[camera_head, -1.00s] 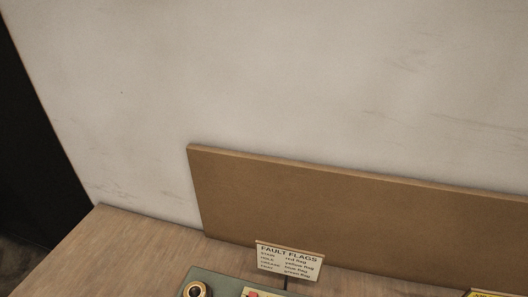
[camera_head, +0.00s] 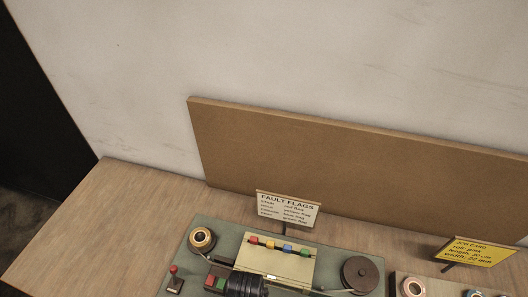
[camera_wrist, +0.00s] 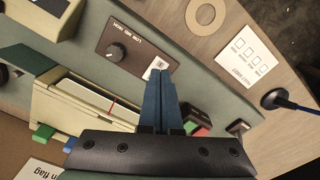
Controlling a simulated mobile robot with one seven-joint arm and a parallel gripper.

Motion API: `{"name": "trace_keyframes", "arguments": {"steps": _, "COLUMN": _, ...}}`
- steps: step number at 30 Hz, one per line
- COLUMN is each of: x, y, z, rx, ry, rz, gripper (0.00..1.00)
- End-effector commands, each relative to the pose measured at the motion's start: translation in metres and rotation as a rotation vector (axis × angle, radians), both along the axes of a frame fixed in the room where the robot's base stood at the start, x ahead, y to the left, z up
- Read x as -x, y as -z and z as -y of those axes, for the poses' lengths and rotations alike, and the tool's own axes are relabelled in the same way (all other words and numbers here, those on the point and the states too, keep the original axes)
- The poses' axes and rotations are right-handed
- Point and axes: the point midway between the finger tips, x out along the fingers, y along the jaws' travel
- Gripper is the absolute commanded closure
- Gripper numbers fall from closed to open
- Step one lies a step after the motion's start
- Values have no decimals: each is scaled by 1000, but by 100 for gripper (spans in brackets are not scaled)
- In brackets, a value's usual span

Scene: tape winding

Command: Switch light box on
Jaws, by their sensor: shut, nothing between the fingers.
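A cream box with a pale top (camera_head: 275,262), which looks like the light box, sits on a green base plate in the head view. Coloured flags stand along its back edge. In the wrist view the cream box (camera_wrist: 85,103) lies left of my gripper, with a white panel crossed by a red line. My gripper (camera_wrist: 160,76) points with its two blue fingers together and empty, beside a brown panel with a black knob (camera_wrist: 116,53) marked low, mid, high. Red and green buttons (camera_wrist: 196,123) are partly hidden behind the fingers. I cannot tell which control belongs to the box.
A fault flags card (camera_head: 288,208) and a yellow job card (camera_head: 478,251) stand behind. A brass-coloured spool (camera_head: 202,239), a dark roll (camera_head: 360,273) and a small red-topped switch (camera_head: 174,279) surround the box. The left part of the table is clear.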

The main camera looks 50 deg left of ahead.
Motion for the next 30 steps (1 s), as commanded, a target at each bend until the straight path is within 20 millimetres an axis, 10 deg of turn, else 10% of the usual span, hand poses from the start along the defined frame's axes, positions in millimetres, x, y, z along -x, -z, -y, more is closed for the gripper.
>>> {"name": "trace_keyframes", "arguments": {"steps": 15, "x": 0, "y": -42, "z": 0, "rx": 0, "ry": 0, "rz": 0, "gripper": 100}}
{"name": "trace_keyframes", "arguments": {"steps": 30, "x": 0, "y": -41, "z": 0, "rx": 0, "ry": 0, "rz": 0, "gripper": 100}}
